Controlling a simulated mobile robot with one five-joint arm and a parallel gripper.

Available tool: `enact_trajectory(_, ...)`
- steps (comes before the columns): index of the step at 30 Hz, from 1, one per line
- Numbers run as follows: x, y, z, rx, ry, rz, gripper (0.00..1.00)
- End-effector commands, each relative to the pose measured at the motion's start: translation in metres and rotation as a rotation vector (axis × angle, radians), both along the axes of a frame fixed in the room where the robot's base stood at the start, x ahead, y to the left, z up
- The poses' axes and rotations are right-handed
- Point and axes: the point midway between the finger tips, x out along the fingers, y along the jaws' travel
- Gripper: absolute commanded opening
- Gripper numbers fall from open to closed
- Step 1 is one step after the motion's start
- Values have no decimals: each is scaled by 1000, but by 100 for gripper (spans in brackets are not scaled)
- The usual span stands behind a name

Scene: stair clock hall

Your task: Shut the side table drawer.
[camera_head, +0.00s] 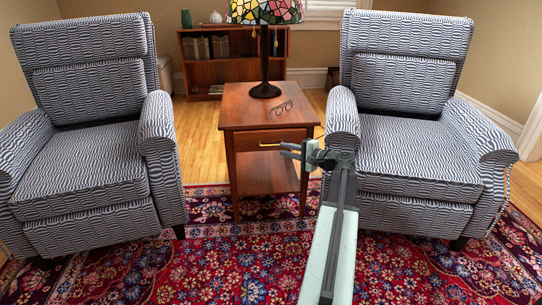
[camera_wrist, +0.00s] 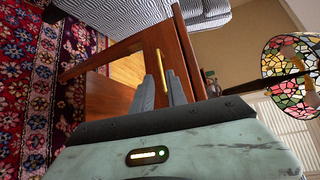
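The brown wooden side table (camera_head: 240,115) stands between two armchairs. Its drawer (camera_head: 250,138) is under the top, with a brass bar handle (camera_head: 270,145); the head view does not clearly show how far out the drawer front stands. My gripper (camera_head: 285,150) is just right of the handle in the head view, in front of the table. In the wrist view, the handle (camera_wrist: 165,73) and wooden drawer front (camera_wrist: 148,58) lie just beyond my fingertips (camera_wrist: 158,78). The fingers are a little apart with nothing between them. I cannot tell whether they touch the drawer.
A stained-glass lamp (camera_head: 265,88) and glasses (camera_head: 281,108) are on the tabletop. Patterned armchairs stand left (camera_head: 85,165) and right (camera_head: 415,155); my arm passes by the right one. A bookcase (camera_head: 205,60) is behind. The red rug (camera_head: 225,260) in front is clear.

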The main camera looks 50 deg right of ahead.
Motion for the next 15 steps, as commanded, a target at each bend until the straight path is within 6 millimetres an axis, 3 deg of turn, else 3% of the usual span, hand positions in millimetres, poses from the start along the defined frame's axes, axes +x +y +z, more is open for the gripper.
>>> enact_trajectory(4, 13, 2, -1, -1, 1, 3, 18)
enact_trajectory(15, 72, 8, -10, -2, 2, 5, 18)
